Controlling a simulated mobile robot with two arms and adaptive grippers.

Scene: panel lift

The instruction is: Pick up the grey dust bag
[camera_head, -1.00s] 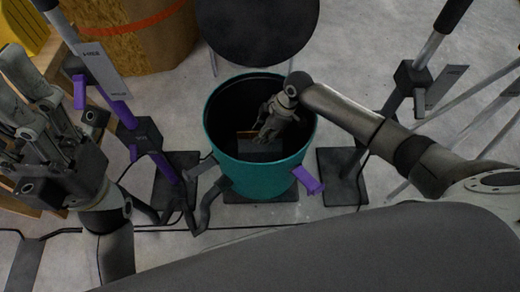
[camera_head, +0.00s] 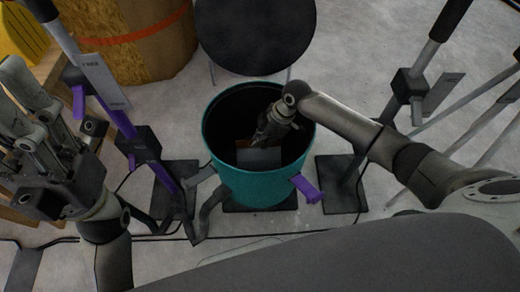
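A grey, flat-looking thing (camera_head: 259,158), which may be the grey dust bag, lies low inside the teal bin (camera_head: 262,188). A small brown patch shows at its upper edge. My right gripper (camera_head: 262,140) reaches down into the bin from the right, just above the grey thing. Its fingertips are dark and small, so I cannot tell whether they touch it or are closed. My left gripper (camera_head: 35,125) is raised at the left edge, away from the bin, with its fingers pointing up; its opening is unclear.
A black round seat (camera_head: 255,35) stands behind the bin. Purple-and-grey poles on black bases stand left (camera_head: 120,115) and right (camera_head: 408,90) of the bin. A wooden drum (camera_head: 150,40) is at the back left. Dark cables cross the floor.

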